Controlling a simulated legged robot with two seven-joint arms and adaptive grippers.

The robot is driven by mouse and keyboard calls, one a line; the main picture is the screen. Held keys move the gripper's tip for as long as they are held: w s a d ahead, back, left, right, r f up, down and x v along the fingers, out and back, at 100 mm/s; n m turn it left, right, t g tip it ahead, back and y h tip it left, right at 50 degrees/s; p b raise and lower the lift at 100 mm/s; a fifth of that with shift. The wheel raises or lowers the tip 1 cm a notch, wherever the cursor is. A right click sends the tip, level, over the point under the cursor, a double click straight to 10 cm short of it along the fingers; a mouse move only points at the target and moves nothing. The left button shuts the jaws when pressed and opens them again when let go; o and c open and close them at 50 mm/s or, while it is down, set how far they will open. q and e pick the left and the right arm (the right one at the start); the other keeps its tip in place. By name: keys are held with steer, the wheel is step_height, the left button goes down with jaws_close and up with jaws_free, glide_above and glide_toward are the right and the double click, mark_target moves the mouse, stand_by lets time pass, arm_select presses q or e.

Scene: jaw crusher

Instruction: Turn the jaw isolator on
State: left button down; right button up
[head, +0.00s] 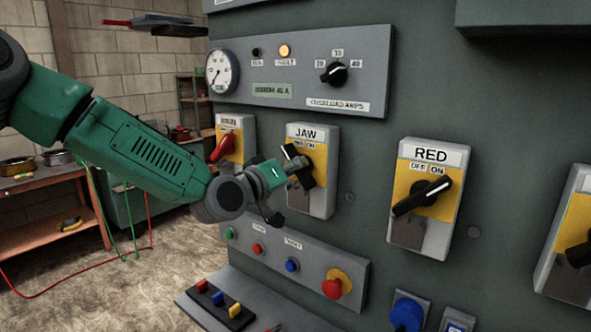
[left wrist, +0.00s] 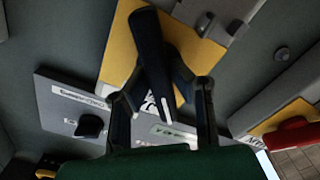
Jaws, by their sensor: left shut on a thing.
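The jaw isolator (head: 321,195) is a grey box labelled JAW with a yellow plate and a black rotary handle (head: 290,151). My left gripper (head: 296,170) is at this handle, coming in from the left, and partly hides the plate and the OFF/ON marks. In the left wrist view the black handle (left wrist: 147,38) lies between the two fingers of my left gripper (left wrist: 163,92), which is shut on it. The handle looks tilted in the head view; which mark it points at I cannot tell. My right gripper is not in view.
An overload panel (head: 300,75) is above. A button panel with a red mushroom button (head: 332,288) is below. A workbench (head: 40,185) stands at left.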

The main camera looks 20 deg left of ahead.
arm_select(q)
steer(key=m, duration=0.2)
steer(key=m+b, duration=0.1)
steer(key=m, duration=0.1)
steer(key=shift+s+d+f+b, duration=0.1)
steer(key=shift+f+b, duration=0.2)
steer(key=shift+f, duration=0.1)
steer(key=m+b, duration=0.2)
steer(key=m, duration=0.2)
steer(key=shift+f+m, duration=0.1)
steer(key=shift+m, duration=0.3)
steer(key=m+b, duration=0.2)
steer(key=m, duration=0.2)
steer(key=shift+f, duration=0.1)
steer(key=shift+d+m+b, duration=0.1)
steer(key=shift+m+b, duration=1.1)
steer(key=shift+m, duration=0.7)
steer(key=c, duration=1.6)
jaws_free()
steer(key=shift+c, duration=0.2)
steer(key=shift+o, duration=1)
steer(key=shift+r, duration=0.25)
